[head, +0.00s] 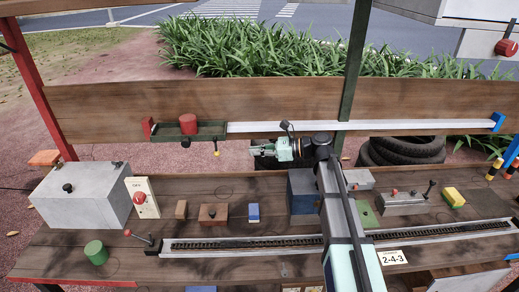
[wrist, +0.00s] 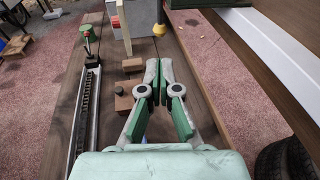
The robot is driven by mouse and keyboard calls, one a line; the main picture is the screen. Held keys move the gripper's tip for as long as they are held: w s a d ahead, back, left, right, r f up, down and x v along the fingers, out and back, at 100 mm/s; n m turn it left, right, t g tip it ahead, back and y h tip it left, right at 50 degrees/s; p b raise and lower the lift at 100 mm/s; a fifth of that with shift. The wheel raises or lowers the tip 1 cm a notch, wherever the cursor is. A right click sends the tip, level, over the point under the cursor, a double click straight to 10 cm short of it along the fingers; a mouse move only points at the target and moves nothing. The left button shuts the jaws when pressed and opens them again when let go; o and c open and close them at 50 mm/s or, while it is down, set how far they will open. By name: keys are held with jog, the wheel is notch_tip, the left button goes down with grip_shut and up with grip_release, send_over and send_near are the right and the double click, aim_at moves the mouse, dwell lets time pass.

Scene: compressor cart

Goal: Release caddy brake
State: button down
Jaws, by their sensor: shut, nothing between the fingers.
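The caddy, a dark green tray (head: 215,131) carrying a red cylinder (head: 188,124), sits near the left end of the pale rail. A short lever with a yellow knob (head: 216,153) hangs from its right part; I take this for the brake. The yellow knob also shows at the top of the wrist view (wrist: 159,30). My gripper (head: 252,150) is to the right of the knob, below the rail, pointing left. In the wrist view my gripper (wrist: 159,68) is shut and empty, with the knob ahead and apart from the fingertips.
The pale rail (head: 400,126) runs along the back board, between a red end block (head: 148,127) and a blue one (head: 497,121). A grey box (head: 80,196), a white panel with a red button (head: 142,197) and small blocks stand on the bench below. Tyres (head: 403,150) lie behind.

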aim_at(216, 149)
jog(key=p+x, duration=0.2)
jog(key=x, duration=0.8)
jog(key=shift+a+p, duration=0.15)
jog(key=shift+p, duration=0.25)
jog(key=shift+w+f, duration=0.1)
jog(key=shift+f, duration=0.1)
